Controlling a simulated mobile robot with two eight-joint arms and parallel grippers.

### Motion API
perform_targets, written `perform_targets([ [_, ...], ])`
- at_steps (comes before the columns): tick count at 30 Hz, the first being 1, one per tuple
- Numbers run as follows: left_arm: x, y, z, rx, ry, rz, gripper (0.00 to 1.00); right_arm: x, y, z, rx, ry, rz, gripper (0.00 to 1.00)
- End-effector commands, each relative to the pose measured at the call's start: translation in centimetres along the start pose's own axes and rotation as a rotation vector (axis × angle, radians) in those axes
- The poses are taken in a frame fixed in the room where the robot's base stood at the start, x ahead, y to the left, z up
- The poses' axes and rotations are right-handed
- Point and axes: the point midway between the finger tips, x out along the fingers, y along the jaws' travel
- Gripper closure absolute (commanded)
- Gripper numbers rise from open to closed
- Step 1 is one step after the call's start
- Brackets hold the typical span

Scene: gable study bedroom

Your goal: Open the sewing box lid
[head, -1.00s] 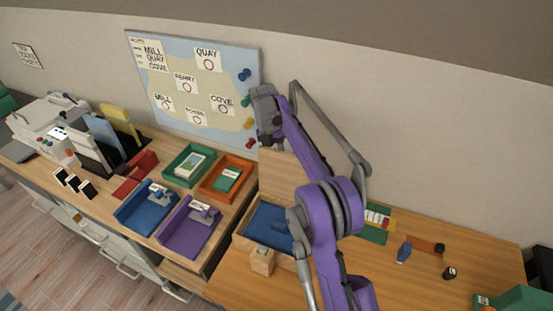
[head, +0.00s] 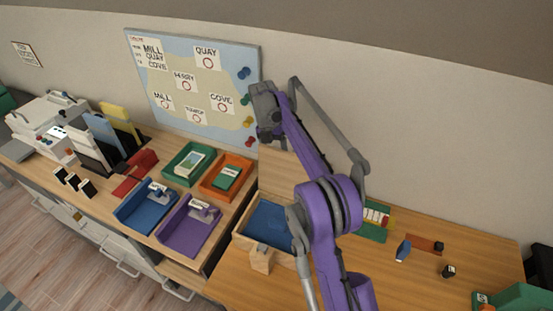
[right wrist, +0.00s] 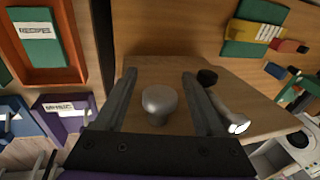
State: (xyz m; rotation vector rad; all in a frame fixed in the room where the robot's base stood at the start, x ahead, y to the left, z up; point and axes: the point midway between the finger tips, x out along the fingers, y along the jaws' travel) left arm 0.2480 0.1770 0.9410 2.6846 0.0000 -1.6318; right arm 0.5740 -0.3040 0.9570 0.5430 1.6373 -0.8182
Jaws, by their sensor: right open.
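The sewing box (head: 243,238) is a wooden box with a blue-lined inside, standing on the desk. Its lid (head: 278,172) stands up at the back, so the blue inside shows. My arm hides the box's right side and part of the lid. My right gripper (head: 268,122) is high above the box, near the lid's top edge. In the right wrist view the gripper (right wrist: 158,80) is open, with a round grey knob (right wrist: 158,102) between its fingers; I see space on both sides. The wooden panel (right wrist: 180,70) behind the knob looks like the lid. My left gripper is not in view.
Left of the box are a purple tray (head: 184,238), a blue tray (head: 134,219), an orange tray (head: 213,191) and a green tray (head: 173,175). A map board (head: 213,122) hangs behind. Small items, including a blue one (head: 403,250), lie right.

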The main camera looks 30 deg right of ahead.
Motion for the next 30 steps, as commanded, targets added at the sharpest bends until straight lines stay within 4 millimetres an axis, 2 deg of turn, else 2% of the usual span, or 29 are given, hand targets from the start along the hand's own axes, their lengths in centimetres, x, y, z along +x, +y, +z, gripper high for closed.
perform_targets([
  [9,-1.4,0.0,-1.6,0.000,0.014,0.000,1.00,-6.4,0.0,0.1,0.000,-0.002,0.002,0.29],
  [15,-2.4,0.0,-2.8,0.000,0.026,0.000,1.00,-9.5,0.0,0.0,0.000,-0.002,0.002,0.29],
  [20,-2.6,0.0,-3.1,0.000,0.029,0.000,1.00,-10.3,0.0,0.0,0.000,-0.001,0.001,0.29],
  [30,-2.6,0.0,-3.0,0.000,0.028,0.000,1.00,-10.2,0.0,0.0,0.000,0.000,0.000,0.29],
])
